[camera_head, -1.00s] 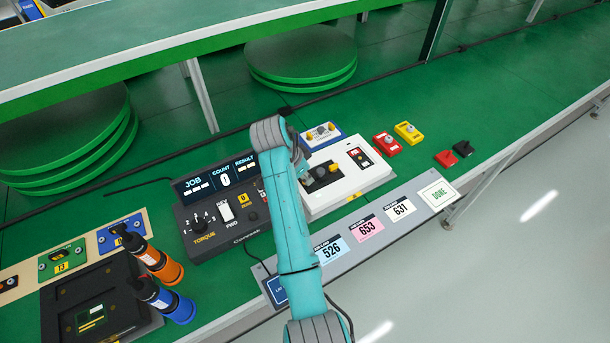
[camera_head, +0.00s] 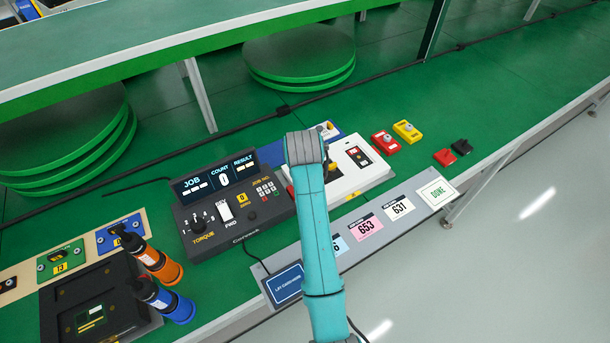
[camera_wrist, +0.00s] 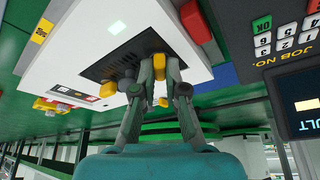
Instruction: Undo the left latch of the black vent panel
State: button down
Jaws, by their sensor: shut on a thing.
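The black vent panel (camera_wrist: 120,62) is set in the face of a white box (camera_wrist: 130,35), and two yellow latches show on it in the wrist view. My gripper (camera_wrist: 160,72) is shut on the left latch (camera_wrist: 158,62), the one nearer the job keypad; the fingers hide part of it. The right latch (camera_wrist: 107,89) stands free beside the fingers. In the head view, the white box (camera_head: 372,176) stands on the green bench, and my arm hides the gripper, the left latch and part of the panel.
A torque controller (camera_head: 225,205) stands close left of the box. Red (camera_head: 385,142) and yellow (camera_head: 407,131) blocks lie to its right. A grey strip with number cards (camera_head: 367,226) runs in front. Orange (camera_head: 160,262) and blue (camera_head: 170,302) drivers stand at far left.

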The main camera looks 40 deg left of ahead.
jog(key=n+g, duration=0.1)
jog(key=n, duration=0.2)
jog(key=n+y, duration=0.1)
jog(key=n, duration=0.2)
jog(key=shift+w+d+g, duration=0.15)
jog(key=shift+g, duration=0.25)
jog(key=shift+n, duration=0.3)
jog(key=c, duration=1.2)
grip_release()
jog(key=shift+r+y, duration=0.1)
jog(key=shift+y, duration=0.2)
jog(key=v, duration=1.2)
jog(key=shift+w, duration=0.1)
